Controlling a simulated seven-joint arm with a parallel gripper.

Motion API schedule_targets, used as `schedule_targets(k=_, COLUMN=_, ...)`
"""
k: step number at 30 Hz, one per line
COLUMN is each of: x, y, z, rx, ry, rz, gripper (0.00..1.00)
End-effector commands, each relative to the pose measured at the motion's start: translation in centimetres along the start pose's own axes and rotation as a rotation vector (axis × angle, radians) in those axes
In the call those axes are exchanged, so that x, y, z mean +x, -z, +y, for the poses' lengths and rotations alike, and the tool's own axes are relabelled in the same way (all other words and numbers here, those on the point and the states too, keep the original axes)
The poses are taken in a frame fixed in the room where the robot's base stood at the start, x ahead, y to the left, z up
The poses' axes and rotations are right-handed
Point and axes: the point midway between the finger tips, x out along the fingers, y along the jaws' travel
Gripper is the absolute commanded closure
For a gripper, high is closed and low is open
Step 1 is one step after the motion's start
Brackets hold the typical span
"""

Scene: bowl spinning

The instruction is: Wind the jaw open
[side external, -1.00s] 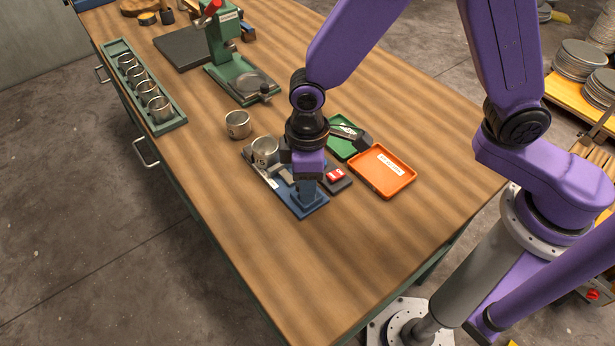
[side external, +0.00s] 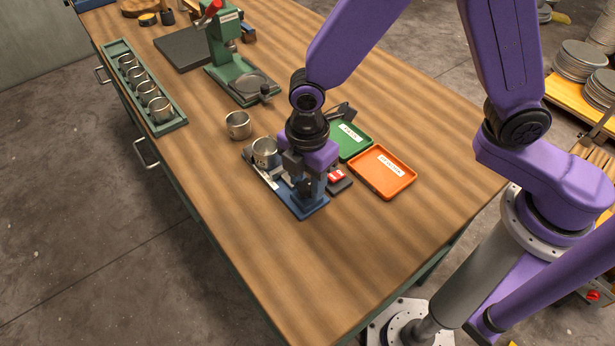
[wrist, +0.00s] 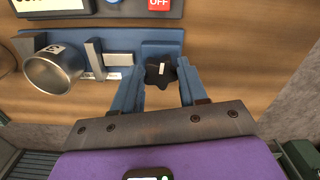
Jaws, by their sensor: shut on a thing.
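The blue vise fixture (side external: 312,208) lies on the bench, and it also fills the upper middle of the wrist view (wrist: 162,48). A steel cup (wrist: 55,72) stands at its left end. An upright grey jaw plate (wrist: 95,58) is close to the cup's right side; I cannot tell if they touch. A dark lobed knob (wrist: 161,70) with a white mark is at the fixture's right end. My gripper (wrist: 158,76) has its two blue fingers either side of the knob, shut on it. In the side view my wrist hides the knob.
A second cup (side external: 238,125) stands loose behind the fixture. A green tray (side external: 353,142), an orange tray (side external: 382,172) and a dark box with a red OFF panel (side external: 338,178) are close on the right. A green press (side external: 228,60) stands farther back.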

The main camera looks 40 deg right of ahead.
Motion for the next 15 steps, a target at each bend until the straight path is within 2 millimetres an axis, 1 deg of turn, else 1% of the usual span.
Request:
schedule_targets(k=6, x=-0.14, y=0.10, z=0.14, rx=-0.084, ry=-0.004, rz=0.003, gripper=0.88)
schedule_targets(k=15, x=-0.15, y=0.12, z=0.14, rx=-0.121, ry=-0.005, rz=0.003, gripper=0.88)
